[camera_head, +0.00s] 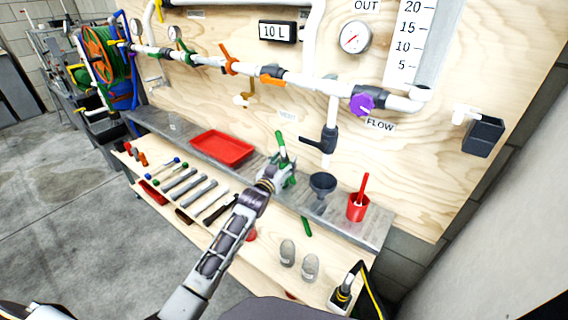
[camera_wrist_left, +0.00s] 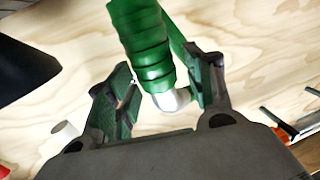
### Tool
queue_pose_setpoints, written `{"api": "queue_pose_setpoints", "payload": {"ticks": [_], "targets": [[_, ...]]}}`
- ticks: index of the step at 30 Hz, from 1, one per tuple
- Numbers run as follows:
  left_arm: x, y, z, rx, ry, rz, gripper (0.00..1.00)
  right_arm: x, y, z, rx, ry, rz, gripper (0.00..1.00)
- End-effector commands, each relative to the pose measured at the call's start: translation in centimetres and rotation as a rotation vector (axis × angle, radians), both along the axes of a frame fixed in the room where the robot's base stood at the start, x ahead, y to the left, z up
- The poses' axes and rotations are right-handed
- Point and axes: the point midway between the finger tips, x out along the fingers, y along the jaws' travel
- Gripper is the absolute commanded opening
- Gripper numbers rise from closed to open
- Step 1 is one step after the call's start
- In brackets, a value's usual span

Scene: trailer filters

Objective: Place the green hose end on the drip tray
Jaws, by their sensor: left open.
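The green hose end (camera_head: 281,144) stands up at the back of the grey shelf, right at my left gripper (camera_head: 284,171). In the left wrist view the ribbed green hose end (camera_wrist_left: 143,45), with a pale tip, lies between the spread fingers of my left gripper (camera_wrist_left: 160,92). The fingers are open, with a gap seen on the left side; contact on the right side is unclear. The red tray (camera_head: 222,147), seemingly the drip tray, lies flat and empty on the shelf, left of my gripper. My right gripper is out of view.
A grey funnel (camera_head: 322,183) and a red cup (camera_head: 357,207) stand right of my gripper. Pipes with an orange lever and a purple knob (camera_head: 362,104) run along the wooden wall.

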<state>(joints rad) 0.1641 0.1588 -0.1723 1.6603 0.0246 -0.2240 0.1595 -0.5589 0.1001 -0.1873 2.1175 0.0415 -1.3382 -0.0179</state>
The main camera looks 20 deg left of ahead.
Motion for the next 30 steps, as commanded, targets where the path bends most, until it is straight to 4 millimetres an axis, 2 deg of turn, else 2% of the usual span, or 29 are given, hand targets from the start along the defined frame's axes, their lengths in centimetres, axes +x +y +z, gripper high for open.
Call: {"api": "queue_pose_setpoints", "payload": {"ticks": [8, 16, 30], "targets": [[-1.5, 0.3, -0.1, 0.000, 0.002, 0.001, 0.53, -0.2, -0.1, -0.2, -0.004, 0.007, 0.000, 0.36], [-3.7, 0.6, -0.1, 0.000, 0.002, 0.000, 0.53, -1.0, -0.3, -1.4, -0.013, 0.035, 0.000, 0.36], [-7.5, 1.2, -0.1, 0.000, 0.002, 0.000, 0.53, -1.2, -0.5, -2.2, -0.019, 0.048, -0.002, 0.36]]}}
